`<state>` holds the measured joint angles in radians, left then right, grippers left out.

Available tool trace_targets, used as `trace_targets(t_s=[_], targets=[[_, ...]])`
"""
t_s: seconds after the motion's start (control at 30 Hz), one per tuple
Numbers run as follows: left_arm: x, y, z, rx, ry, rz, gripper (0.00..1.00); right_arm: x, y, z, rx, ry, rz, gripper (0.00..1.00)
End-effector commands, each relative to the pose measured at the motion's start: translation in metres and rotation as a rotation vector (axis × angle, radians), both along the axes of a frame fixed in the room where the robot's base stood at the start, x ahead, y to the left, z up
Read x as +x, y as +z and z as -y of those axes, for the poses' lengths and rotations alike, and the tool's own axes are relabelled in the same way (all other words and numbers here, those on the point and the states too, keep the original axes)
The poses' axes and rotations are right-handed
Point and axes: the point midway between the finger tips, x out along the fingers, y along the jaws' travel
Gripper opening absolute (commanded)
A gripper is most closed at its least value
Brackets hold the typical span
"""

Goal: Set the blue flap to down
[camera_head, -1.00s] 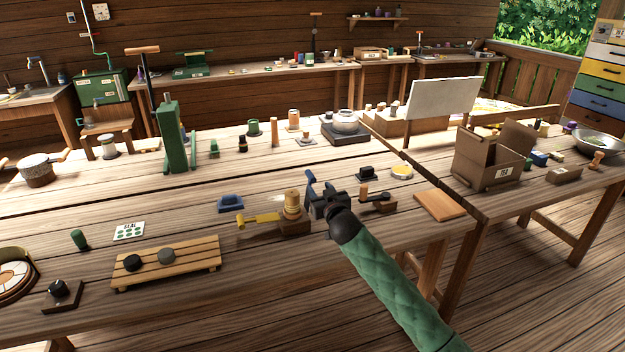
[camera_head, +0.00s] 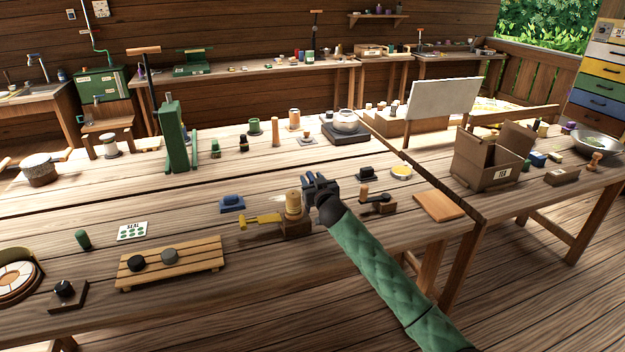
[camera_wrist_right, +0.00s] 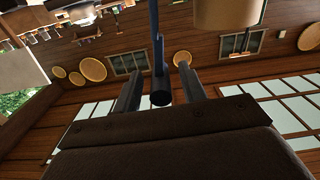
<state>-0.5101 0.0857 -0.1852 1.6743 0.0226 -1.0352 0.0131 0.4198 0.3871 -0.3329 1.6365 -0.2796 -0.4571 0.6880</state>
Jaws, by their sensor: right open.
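My right gripper (camera_head: 315,183) is over the near table, just behind and right of a tan cylinder (camera_head: 293,203) on a wooden block. In the right wrist view its two fingers (camera_wrist_right: 159,85) are open. A narrow blue bar (camera_wrist_right: 157,45) with a dark round end lies between them, apparently the blue flap; I cannot tell whether it touches a finger. In the head view the bar is largely lost against the gripper. A separate low blue piece (camera_head: 231,203) sits on the table to the left. My left gripper is not in view.
A yellow-handled part (camera_head: 260,220) lies left of the tan cylinder. A dark lever with a wooden knob (camera_head: 376,203) stands close right of my gripper. A slatted wooden rack (camera_head: 190,258) is front left.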

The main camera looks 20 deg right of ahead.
Motion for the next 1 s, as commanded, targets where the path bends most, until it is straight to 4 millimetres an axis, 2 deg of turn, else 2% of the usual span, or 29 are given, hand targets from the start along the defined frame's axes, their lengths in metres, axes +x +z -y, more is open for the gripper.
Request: trace_targets(t_s=[0.17,0.27,0.4,0.73,1.0], targets=[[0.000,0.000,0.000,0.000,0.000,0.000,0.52,0.000,0.000,0.000,0.000,0.000,0.000,0.41],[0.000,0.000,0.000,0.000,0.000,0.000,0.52,0.000,0.000,0.000,0.000,0.000,0.000,0.26],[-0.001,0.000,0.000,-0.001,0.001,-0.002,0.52,0.000,0.000,0.000,0.000,0.000,0.000,0.00],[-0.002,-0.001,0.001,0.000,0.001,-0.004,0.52,0.000,-0.001,0.003,0.021,-0.001,-0.001,0.00],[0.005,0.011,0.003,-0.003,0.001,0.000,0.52,0.001,-0.006,0.020,0.150,-0.002,-0.004,0.00]])
